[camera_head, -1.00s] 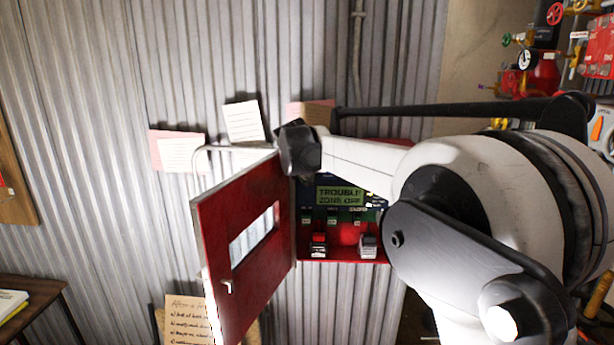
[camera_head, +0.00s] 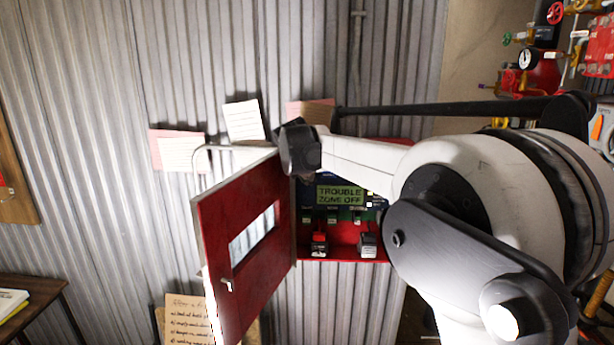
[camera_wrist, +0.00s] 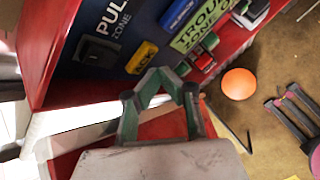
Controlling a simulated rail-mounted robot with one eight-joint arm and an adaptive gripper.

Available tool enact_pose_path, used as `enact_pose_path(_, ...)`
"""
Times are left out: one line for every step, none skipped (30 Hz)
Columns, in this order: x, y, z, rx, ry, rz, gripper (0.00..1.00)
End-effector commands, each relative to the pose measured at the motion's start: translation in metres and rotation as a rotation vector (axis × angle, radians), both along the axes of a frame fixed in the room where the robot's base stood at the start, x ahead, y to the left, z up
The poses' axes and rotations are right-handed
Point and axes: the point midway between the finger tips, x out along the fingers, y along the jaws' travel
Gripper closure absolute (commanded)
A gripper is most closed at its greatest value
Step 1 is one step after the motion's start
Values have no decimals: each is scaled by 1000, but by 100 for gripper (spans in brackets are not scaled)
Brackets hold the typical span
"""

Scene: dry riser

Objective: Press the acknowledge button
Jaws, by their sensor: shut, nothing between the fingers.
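The open red cabinet (camera_head: 345,254) in the head view holds a panel with a lit display (camera_head: 341,195) reading "TROUBLE ZONE OFF". In the wrist view the panel appears tilted, with a yellow "ACK" label (camera_wrist: 142,57) beside the display (camera_wrist: 205,22). I cannot tell for sure where the button itself is. My gripper (camera_wrist: 165,78) is shut and empty, its green-grey fingers meeting just below the "ACK" label in that picture. I cannot tell whether the tips touch the panel. In the head view my gripper is hidden.
The red cabinet door (camera_head: 240,255) stands open on the left. A dark square part (camera_wrist: 98,52) sits by the "PULL ZONE" lettering. An orange ball-like object (camera_wrist: 239,84) is beyond the cabinet's edge. Paper notes (camera_head: 243,121) hang on the corrugated wall. Valves (camera_head: 525,60) are at upper right.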

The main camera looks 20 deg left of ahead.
Motion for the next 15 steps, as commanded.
enact_pose_path(0, 0, 0, 0, 0, 0, 100)
enact_pose_path(0, 0, 0, 0, 0, 0, 100)
enact_pose_path(0, 0, 0, 0, 0, 0, 100)
enact_pose_path(0, 0, 0, 0, 0, 0, 100)
enact_pose_path(0, 0, 0, 0, 0, 0, 100)
enact_pose_path(0, 0, 0, 0, 0, 0, 100)
enact_pose_path(0, 0, 0, 0, 0, 0, 100)
enact_pose_path(0, 0, 0, 0, 0, 0, 100)
enact_pose_path(1, 0, 0, 0, 0, 0, 100)
enact_pose_path(1, 0, 0, 0, 0, 0, 100)
enact_pose_path(2, 1, 0, 0, 0, 0, 100)
enact_pose_path(3, 1, 0, 0, 0, 0, 100)
enact_pose_path(4, 1, 0, 0, 0, 0, 100)
enact_pose_path(5, 1, 0, 0, 0, 0, 100)
enact_pose_path(6, 2, 0, 0, 0, 0, 100)
